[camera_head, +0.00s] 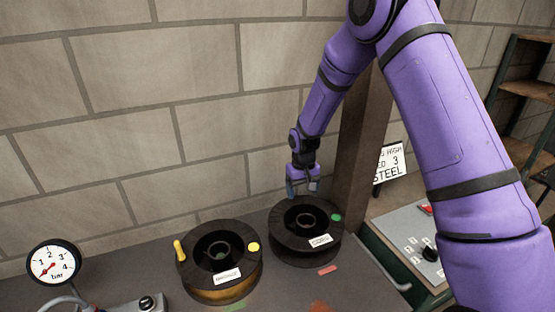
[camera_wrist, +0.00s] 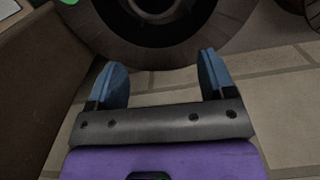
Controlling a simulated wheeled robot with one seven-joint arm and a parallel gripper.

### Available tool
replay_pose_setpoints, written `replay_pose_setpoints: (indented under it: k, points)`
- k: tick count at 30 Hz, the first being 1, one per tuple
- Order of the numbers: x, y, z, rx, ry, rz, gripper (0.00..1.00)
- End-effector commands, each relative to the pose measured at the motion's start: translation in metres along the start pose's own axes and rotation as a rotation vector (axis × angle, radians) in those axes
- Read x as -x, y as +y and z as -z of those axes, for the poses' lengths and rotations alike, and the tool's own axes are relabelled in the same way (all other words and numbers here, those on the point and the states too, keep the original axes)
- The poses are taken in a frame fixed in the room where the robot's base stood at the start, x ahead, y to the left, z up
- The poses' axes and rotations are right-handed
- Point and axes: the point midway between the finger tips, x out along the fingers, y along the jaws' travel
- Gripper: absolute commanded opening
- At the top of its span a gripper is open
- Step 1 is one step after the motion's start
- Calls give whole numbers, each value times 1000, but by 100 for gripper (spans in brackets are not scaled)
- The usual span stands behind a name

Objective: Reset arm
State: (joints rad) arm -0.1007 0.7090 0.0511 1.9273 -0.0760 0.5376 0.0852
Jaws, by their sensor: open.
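My purple arm reaches from the right of the head view toward the wall. My gripper (camera_head: 302,188) is above the far edge of the right black spool (camera_head: 290,245), close to the block wall. In the wrist view, my gripper's two blue fingers (camera_wrist: 161,80) stand wide apart with nothing between them. The black spool (camera_wrist: 180,50) shows just beyond the fingertips. I cannot tell if the fingers touch it.
A second black spool (camera_head: 208,279) with yellow marks stands to the left. A pressure gauge (camera_head: 53,262) is at far left. A brown post (camera_head: 363,160), a sign (camera_head: 389,163) and a grey control panel (camera_head: 415,240) stand right of the gripper. The block wall (camera_head: 160,110) is behind.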

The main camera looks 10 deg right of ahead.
Motion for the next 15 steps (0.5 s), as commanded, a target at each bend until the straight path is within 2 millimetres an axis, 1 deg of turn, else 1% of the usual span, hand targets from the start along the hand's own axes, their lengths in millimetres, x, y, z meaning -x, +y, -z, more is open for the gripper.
replay_pose_setpoints:
  k: [2, 5, 8, 9, 11, 12, 14, 15]
  points:
    - [6, 1, -1, -1, 5, -1, 76]
    - [25, 4, -4, -4, 20, -2, 76]
    - [58, 8, -12, -10, 46, -5, 76]
    - [73, 10, -16, -13, 58, -7, 76]
    - [95, 13, -25, -18, 75, -9, 76]
    - [109, 15, -30, -20, 87, -10, 76]
    - [130, 17, -40, -25, 102, -11, 76]
    - [143, 19, -47, -28, 114, -12, 76]
